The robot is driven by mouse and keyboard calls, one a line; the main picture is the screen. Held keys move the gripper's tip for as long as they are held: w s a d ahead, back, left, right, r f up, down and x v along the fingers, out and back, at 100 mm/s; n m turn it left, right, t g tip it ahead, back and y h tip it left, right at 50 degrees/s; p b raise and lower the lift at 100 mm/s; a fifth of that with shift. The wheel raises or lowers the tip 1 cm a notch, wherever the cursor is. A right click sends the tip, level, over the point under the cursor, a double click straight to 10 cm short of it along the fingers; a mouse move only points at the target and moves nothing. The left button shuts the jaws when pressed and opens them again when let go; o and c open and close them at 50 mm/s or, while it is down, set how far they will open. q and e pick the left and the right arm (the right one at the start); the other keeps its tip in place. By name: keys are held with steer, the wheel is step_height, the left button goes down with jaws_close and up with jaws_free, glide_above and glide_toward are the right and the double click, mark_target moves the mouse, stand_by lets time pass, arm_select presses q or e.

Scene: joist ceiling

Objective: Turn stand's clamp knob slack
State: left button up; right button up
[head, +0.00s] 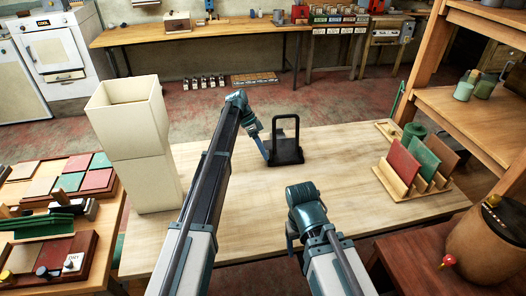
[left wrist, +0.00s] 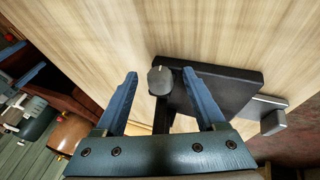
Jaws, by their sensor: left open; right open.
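The black stand (head: 287,157) has a flat base and an upright frame, and stands on the pale wooden table (head: 240,222). In the left wrist view its dark plate (left wrist: 225,92) lies behind my fingers. The round grey clamp knob (left wrist: 160,82), with a pale mark on its face, shows between the two blue fingers. My left gripper (head: 264,150) is at the left side of the stand; its open fingers (left wrist: 159,76) are on either side of the knob, with gaps visible. My right gripper (head: 291,233) is low over the front of the table, away from the stand, its fingers mostly hidden.
A tall cream box stack (head: 137,155) stands left of my left arm. A wooden rack (head: 412,184) with red and green panels stands at the right. A brown barrel (head: 487,238) is at the right front. Table around the stand is mostly clear.

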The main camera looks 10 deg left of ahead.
arm_select(q)
steer(key=p+v, duration=1.1)
steer(key=v, duration=0.2)
steer(key=shift+a+r+p, duration=0.2)
steer(key=shift+r+p, duration=0.1)
steer(key=shift+r, duration=0.05)
arm_select(e)
step_height(320, 180, up, 12)
arm_select(q)
steer(key=shift+w, duration=0.15)
arm_select(e)
steer(key=shift+f, duration=0.1)
arm_select(q)
steer(key=shift+d, duration=0.1)
